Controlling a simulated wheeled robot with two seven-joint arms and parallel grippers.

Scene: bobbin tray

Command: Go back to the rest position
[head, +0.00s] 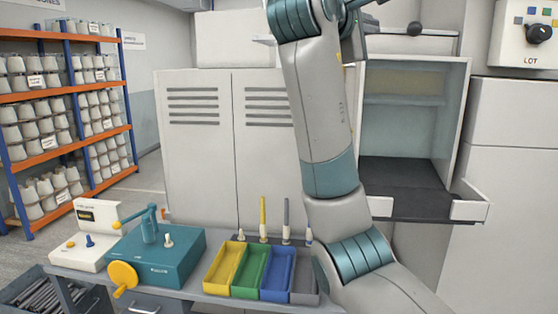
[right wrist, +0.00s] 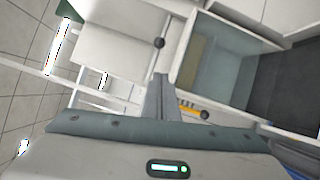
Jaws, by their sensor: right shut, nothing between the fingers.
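My right arm rises from the lower right of the head view and runs out of the top edge. My right gripper shows in the right wrist view (right wrist: 161,78) with its fingers together and nothing between them. In the head view only a small part near the top edge may belong to it. A tray with yellow (head: 224,266), green (head: 250,268), blue (head: 276,272) and grey (head: 305,276) compartments lies on the bench. The compartments look empty. My left gripper is not in view.
A teal winding machine (head: 160,255) with a yellow handwheel stands left of the tray. Several upright spindles stand behind the tray, one with yellow and one with grey. An open cabinet (head: 415,135) is behind my arm. A shelf rack (head: 60,100) holds several white cones.

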